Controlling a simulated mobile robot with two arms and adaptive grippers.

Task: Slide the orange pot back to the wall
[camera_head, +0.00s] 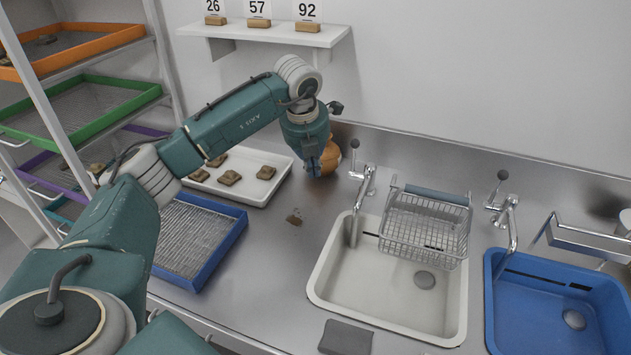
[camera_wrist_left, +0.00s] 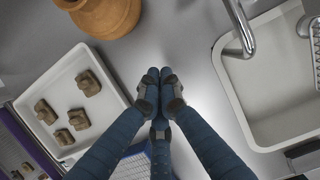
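The orange pot (camera_head: 331,158) stands on the steel counter near the back wall, left of the first tap. My left gripper partly hides it in the head view, and any gap to the wall is hard to judge. In the left wrist view the pot (camera_wrist_left: 108,12) is cut off by the top edge. My left gripper (camera_head: 316,172) points down at the front left of the pot. In the wrist view its blue fingers (camera_wrist_left: 161,78) are together with nothing between them, apart from the pot. My right gripper is not in view.
A white tray (camera_head: 259,198) with several sherds lies left of the pot. A blue-rimmed sieve tray (camera_head: 217,265) is in front of it. A white sink (camera_head: 325,290) and tap (camera_head: 364,184) are to the right.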

